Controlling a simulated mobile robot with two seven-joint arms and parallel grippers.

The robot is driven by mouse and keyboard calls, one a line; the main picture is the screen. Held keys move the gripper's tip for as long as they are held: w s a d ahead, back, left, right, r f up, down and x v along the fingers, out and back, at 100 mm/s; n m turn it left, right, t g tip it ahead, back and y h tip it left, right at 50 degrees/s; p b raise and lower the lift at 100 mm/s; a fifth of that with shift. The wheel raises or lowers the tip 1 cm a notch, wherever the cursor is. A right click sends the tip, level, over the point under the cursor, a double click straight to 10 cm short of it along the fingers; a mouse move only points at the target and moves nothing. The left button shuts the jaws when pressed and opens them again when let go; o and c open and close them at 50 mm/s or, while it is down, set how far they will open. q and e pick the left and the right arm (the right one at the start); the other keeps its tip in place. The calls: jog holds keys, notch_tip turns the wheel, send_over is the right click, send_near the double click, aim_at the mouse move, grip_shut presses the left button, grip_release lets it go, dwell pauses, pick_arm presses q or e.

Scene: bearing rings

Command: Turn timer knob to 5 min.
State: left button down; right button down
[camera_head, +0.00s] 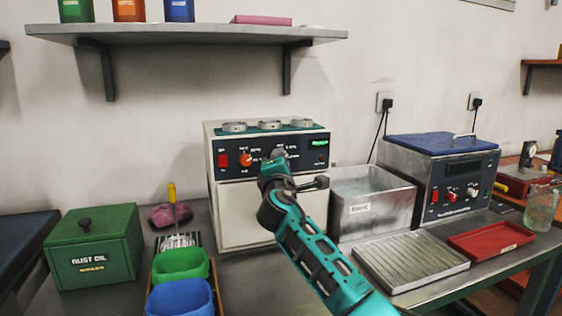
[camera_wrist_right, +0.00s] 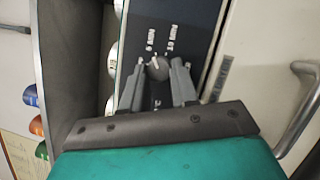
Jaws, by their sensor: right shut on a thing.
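The white machine (camera_head: 240,210) with a dark control panel stands at the middle of the bench, with several metal rings on its top. Its panel has a red switch (camera_head: 223,160), an orange knob (camera_head: 246,159) and a lit green display (camera_head: 319,142). My right gripper (camera_head: 279,160) is at the panel, right of the orange knob, and hides that part in the head view. In the right wrist view, its fingers are closed around the grey timer knob (camera_wrist_right: 158,68), which has a white pointer mark. My left gripper is not in view.
A metal tank (camera_head: 372,208) and a blue-lidded unit (camera_head: 440,180) stand to the right, with a ribbed tray (camera_head: 410,262) and red tray (camera_head: 490,239) in front. A green box (camera_head: 95,250), green bin (camera_head: 181,265) and blue bin (camera_head: 180,299) are on the left.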

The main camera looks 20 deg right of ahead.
dwell(0.4)
jog(key=c, duration=0.9)
grip_release()
jog(key=shift+o, duration=0.2)
jog(key=shift+s, duration=0.1)
jog(key=p+v, duration=0.1)
jog(key=v, duration=1.1)
jog(key=shift+s+a+p, duration=0.15)
jog(key=shift+s+p, duration=0.2)
jog(key=shift+s, duration=0.05)
